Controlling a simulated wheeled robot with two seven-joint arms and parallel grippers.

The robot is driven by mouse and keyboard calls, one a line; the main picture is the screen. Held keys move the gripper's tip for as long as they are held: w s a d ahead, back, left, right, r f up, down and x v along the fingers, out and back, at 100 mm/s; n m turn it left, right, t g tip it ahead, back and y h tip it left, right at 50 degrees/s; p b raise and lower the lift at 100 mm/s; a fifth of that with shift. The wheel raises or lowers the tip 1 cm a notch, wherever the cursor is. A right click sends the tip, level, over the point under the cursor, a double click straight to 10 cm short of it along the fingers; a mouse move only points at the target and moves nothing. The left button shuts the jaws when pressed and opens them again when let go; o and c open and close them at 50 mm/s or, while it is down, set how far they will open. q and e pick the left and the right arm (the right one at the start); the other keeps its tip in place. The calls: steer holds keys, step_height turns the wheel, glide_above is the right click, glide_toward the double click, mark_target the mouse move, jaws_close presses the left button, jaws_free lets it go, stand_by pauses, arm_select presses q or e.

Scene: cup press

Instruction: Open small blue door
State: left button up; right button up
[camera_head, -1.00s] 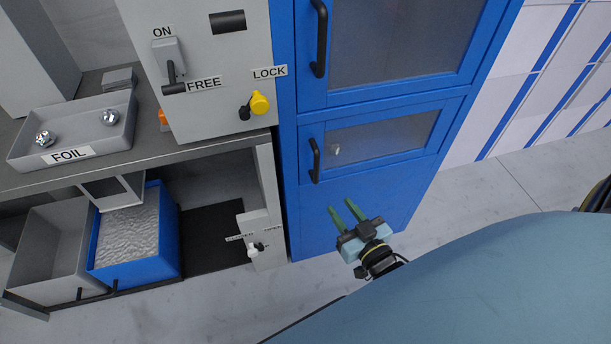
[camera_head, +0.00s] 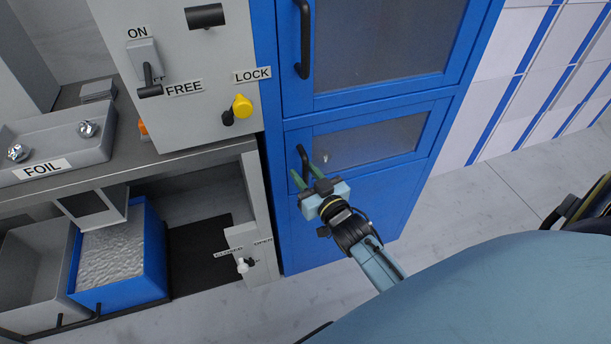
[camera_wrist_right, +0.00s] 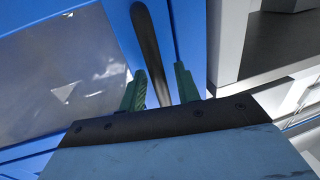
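The small blue door (camera_head: 416,157) is closed, below a larger blue door, with a glass pane and a black vertical handle (camera_head: 303,160) at its left side. My right gripper (camera_head: 309,175) is at this handle, its green fingers open on either side of the handle's lower part. In the right wrist view the black handle (camera_wrist_right: 150,50) runs down between the two green fingertips (camera_wrist_right: 160,85), with gaps visible beside it. A small shiny object (camera_head: 324,158) shows behind the pane. My left gripper is not in view.
The larger blue door (camera_head: 385,92) with its own black handle (camera_head: 304,40) is above. A blue bin (camera_head: 155,250) sits below.

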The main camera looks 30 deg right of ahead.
jaws_close()
steer(key=shift+s, duration=0.1)
stand_by(0.4)
